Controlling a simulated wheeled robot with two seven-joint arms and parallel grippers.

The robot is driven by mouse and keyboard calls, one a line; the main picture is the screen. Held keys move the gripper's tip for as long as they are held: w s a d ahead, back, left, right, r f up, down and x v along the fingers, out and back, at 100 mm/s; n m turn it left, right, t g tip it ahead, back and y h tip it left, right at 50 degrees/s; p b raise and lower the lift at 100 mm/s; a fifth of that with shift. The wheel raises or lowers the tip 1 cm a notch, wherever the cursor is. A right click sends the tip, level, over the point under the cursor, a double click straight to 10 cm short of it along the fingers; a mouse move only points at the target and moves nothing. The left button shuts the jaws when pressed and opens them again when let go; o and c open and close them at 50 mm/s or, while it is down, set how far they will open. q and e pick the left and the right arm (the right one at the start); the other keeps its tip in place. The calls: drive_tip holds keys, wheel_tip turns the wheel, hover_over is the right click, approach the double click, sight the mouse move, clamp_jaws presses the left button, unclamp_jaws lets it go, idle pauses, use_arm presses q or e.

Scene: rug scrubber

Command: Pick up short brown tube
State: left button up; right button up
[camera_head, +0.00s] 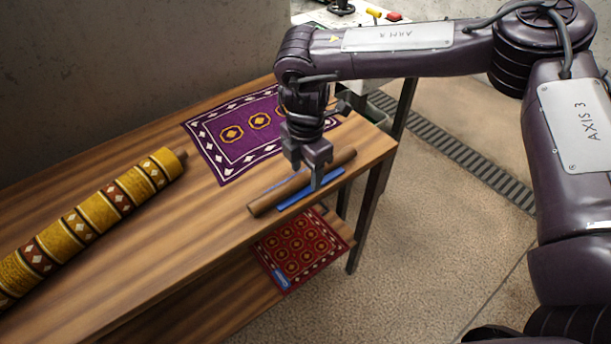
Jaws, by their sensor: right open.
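The short brown tube (267,202) lies on the wooden table (215,235) near its right end, in the head view. It lies at a slant, beside blue strips (325,189). My right gripper (316,180) points down over the middle of the tube and is open. Its fingers hide part of the tube. I cannot tell whether they touch it. My left gripper is not in the view.
A purple patterned rug (215,138) lies flat behind the tube. A rolled yellow rug (88,222) lies along the table's left. A red rug (299,249) rests on the lower shelf. A wall (130,70) stands behind; open floor (440,225) is at the right.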

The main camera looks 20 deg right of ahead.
drive_tip(key=shift+f, duration=0.2)
drive_tip(key=c, duration=1.1)
drive_tip(key=shift+o, duration=0.2)
